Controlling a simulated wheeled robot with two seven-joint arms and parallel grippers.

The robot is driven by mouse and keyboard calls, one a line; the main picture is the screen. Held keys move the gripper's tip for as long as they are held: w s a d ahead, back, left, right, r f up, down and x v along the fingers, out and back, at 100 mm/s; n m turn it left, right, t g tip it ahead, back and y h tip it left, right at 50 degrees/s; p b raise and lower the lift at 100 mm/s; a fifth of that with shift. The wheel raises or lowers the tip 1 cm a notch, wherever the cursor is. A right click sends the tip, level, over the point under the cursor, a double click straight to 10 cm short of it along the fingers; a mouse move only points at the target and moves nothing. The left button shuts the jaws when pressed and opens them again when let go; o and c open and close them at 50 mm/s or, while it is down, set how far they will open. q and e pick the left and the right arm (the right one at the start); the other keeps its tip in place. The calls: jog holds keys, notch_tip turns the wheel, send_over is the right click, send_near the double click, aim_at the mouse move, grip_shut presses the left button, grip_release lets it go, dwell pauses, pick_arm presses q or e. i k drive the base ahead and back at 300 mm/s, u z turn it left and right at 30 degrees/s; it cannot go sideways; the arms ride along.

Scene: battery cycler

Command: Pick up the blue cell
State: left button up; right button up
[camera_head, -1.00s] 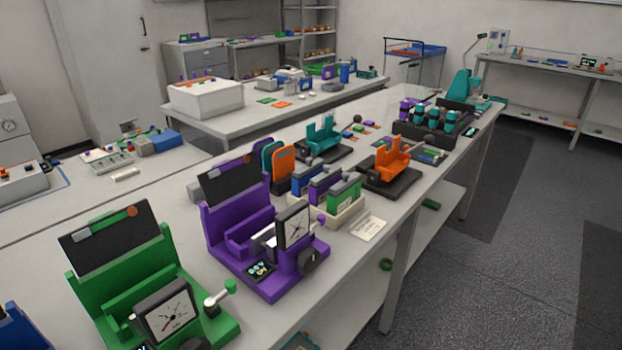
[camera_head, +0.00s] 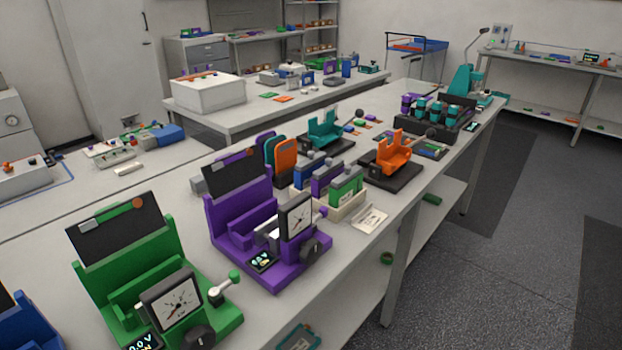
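The blue cell (camera_head: 308,172) stands in a cream tray (camera_head: 346,211) on the long bench. It is the leftmost and farthest of the three cells in the tray and has a grey top. A purple cell (camera_head: 327,178) stands beside it, and a green cell (camera_head: 346,189) is nearest. The purple and green cells partly hide the lower part of the blue one. Neither of my grippers is in view.
A purple cycler (camera_head: 228,222) stands left of the tray, and a green cycler (camera_head: 120,262) is nearer. An orange holder (camera_head: 393,152) and a teal holder (camera_head: 325,130) stand beyond. A paper card (camera_head: 370,219) lies by the bench's front edge. The right-hand floor is clear.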

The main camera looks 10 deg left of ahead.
aim_at(302, 180)
jog(key=u, duration=0.45)
jog(key=k, duration=0.25)
jog(key=z, duration=1.45)
jog(key=i, duration=0.9)
